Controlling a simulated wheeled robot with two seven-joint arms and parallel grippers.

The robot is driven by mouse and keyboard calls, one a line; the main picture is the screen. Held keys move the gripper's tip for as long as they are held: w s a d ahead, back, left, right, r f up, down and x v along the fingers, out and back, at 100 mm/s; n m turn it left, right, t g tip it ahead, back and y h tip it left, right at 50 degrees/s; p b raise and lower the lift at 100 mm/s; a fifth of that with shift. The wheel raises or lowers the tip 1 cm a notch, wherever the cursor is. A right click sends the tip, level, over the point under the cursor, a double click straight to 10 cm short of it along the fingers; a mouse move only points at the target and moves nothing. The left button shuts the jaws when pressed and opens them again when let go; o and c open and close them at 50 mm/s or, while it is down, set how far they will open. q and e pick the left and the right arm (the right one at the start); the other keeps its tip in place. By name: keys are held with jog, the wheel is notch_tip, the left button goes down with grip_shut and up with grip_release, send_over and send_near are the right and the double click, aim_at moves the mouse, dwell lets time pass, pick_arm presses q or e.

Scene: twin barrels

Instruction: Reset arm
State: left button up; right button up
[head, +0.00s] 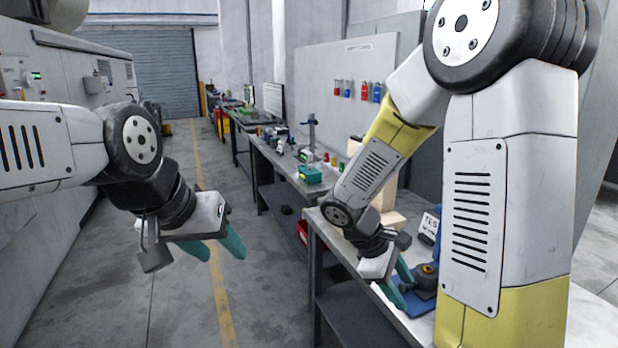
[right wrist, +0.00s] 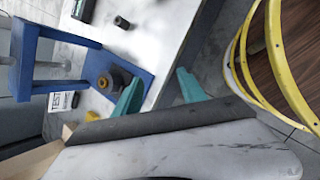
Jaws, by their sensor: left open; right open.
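My left gripper (head: 217,250) hangs over the open floor at the left in the head view, its two teal fingers apart and nothing between them. My right gripper (head: 399,287) is at the front edge of the workbench (head: 416,326) in the head view, with its teal fingers apart. In the right wrist view its fingers (right wrist: 160,92) are spread and empty. One finger appears beside the blue stand (right wrist: 85,62) with a dark round part on its base; whether it touches cannot be told.
A white sign (head: 429,224) stands on the bench. Further benches with a teal box (head: 309,174) run toward the back. Red and blue bottles (head: 364,91) hang on the wall panel. The aisle floor (head: 180,290) with its yellow line is clear.

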jog(key=s+a+r+m+t+y, duration=0.3)
jog(key=s+r+m+y, duration=0.1)
jog(key=r, duration=0.4)
jog(key=s+a+r+m+t+y, duration=0.3)
jog(key=s+r+m+y, duration=0.1)
jog(key=r, duration=0.4)
jog(key=s+m, duration=0.1)
jog(key=m, duration=0.1)
jog(key=shift+r+m+y, duration=0.25)
jog(key=shift+m+y, duration=0.05)
jog(key=shift+m, duration=0.1)
dwell(0.7)
